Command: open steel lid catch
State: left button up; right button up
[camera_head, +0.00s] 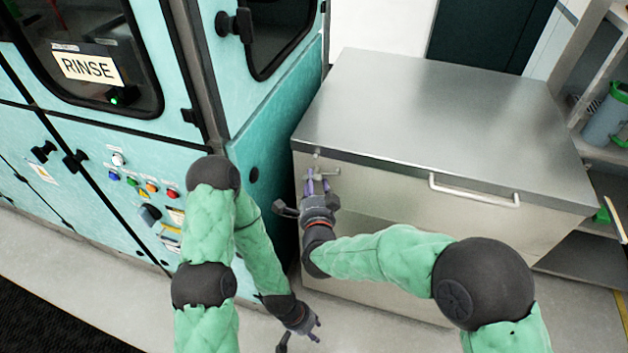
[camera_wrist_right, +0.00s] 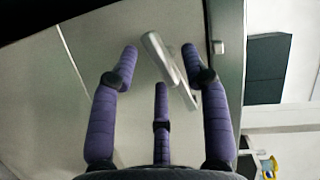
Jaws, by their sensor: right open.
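The steel lid catch (camera_head: 322,173) is on the upper left front of a steel chest (camera_head: 420,200), just below the edge of its closed lid (camera_head: 440,110). My right gripper (camera_head: 317,187) is at the catch, its purple fingers pointing up at it. In the right wrist view the catch's rounded lever (camera_wrist_right: 165,57) lies slanted between the open fingers (camera_wrist_right: 160,65). Whether any finger touches it, I cannot tell. My left gripper (camera_head: 301,340) hangs low in front of the chest, fingers spread and empty, away from the catch.
A white bar handle (camera_head: 474,193) is on the chest front, right of the catch. A teal machine (camera_head: 270,125) with a RINSE sign (camera_head: 90,68) stands close on the left. Shelves with a grey-green bin (camera_head: 607,118) are at the right. The lid top is clear.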

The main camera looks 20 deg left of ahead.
jog(key=v, duration=1)
jog(key=shift+f, duration=0.1)
jog(key=w+d+f+n+g+h+p, duration=0.1)
jog(key=d+f+n+g+p, duration=0.15)
jog(key=d+f, duration=0.45)
jog(key=d+f+n+g+h+p, duration=0.15)
jog(key=d+f+g, duration=0.3)
jog(key=f, duration=0.55)
jog(key=s+d+f+n+g+p, duration=0.1)
jog(key=s+d+f+g, duration=0.3)
jog(key=s, duration=0.4)
jog(key=s+d+f+n+g+y+p, duration=0.1)
jog(key=s+d+f+n+g+p, duration=0.1)
jog(key=s+d+f, duration=0.5)
jog(key=shift+s+f+n+g, duration=0.7)
jog(key=shift+s+g, duration=0.3)
jog(key=shift+g, duration=0.1)
jog(key=shift+d, duration=0.1)
